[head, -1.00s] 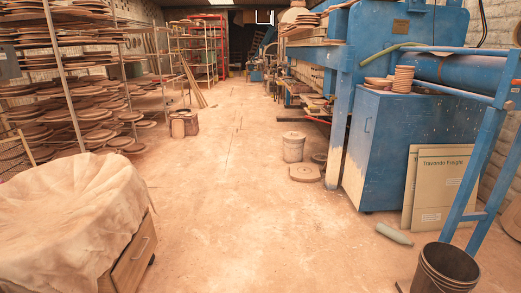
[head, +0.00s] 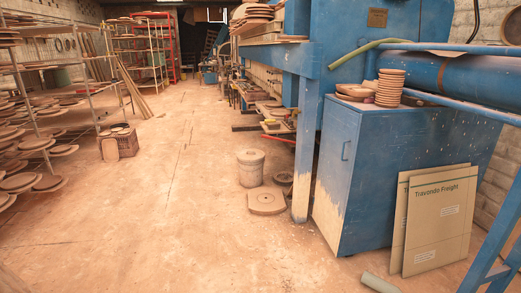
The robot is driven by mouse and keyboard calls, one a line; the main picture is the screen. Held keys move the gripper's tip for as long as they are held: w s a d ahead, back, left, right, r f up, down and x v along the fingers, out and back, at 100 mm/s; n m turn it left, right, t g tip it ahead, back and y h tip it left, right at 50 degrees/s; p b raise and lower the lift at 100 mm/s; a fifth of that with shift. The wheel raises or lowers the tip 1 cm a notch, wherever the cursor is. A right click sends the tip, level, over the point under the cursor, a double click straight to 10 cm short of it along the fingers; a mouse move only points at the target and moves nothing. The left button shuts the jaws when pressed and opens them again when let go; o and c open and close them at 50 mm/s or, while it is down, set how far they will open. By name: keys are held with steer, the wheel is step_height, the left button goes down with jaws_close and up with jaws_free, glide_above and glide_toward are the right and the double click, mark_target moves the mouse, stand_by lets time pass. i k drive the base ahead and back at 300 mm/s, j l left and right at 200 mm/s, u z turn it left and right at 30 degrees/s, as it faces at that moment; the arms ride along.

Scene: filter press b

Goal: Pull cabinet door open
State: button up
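A blue cabinet (head: 385,180) stands right of centre in the head view. Its narrow left face carries a door (head: 335,185) with a small blue handle (head: 346,151) near the upper right edge. The door looks shut. Its lower part is worn to a pale cream colour. My gripper is not in view.
Stacked round discs (head: 390,87) sit on the cabinet top. Cardboard sheets (head: 440,220) lean on its right side, and a grey-green cylinder (head: 380,283) lies in front. A blue post (head: 304,160), a bucket (head: 250,168) and a flat block (head: 267,201) stand left of the door. Floor at centre-left is clear.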

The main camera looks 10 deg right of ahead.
mark_target(340, 125)
steer(key=i, duration=3.4)
